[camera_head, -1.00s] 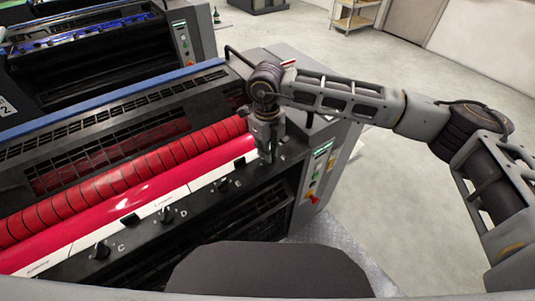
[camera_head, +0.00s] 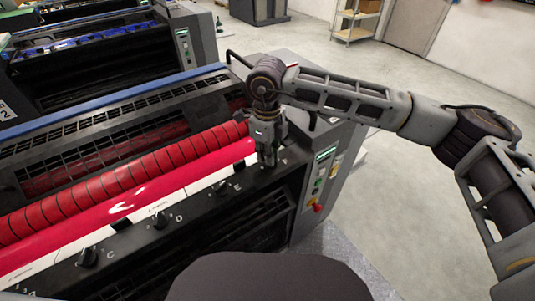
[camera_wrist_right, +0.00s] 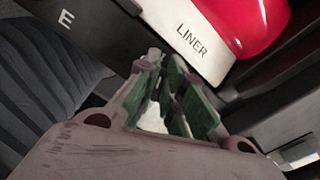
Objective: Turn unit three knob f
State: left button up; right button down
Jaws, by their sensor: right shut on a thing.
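The ink unit nearest me has a red roller (camera_head: 130,200) and a dark front ledge with a row of black knobs. Knob C (camera_head: 88,257), knob D (camera_head: 160,220) and knob E (camera_head: 221,188) stand to the left of my right gripper. My right gripper (camera_head: 268,160) points down at the right end of this row, past the letter E, and is shut on knob F. The gripper hides this knob and its letter in the head view. In the right wrist view the green-padded fingers (camera_wrist_right: 165,85) are close together beside the LINER label. My left gripper is out of view.
A control panel (camera_head: 322,175) with lit buttons and a red switch is on the unit's right end. A second unit (camera_head: 100,55) stands behind. Open grey floor (camera_head: 410,190) lies to the right, with a shelf (camera_head: 355,22) at the back.

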jog(key=c, duration=1.5)
grip_release()
jog(key=shift+c, duration=0.2)
jog(key=shift+r, duration=0.2)
notch_tip(320, 180, up, 12)
jog(key=shift+f, duration=0.15)
jog(key=shift+f, duration=0.1)
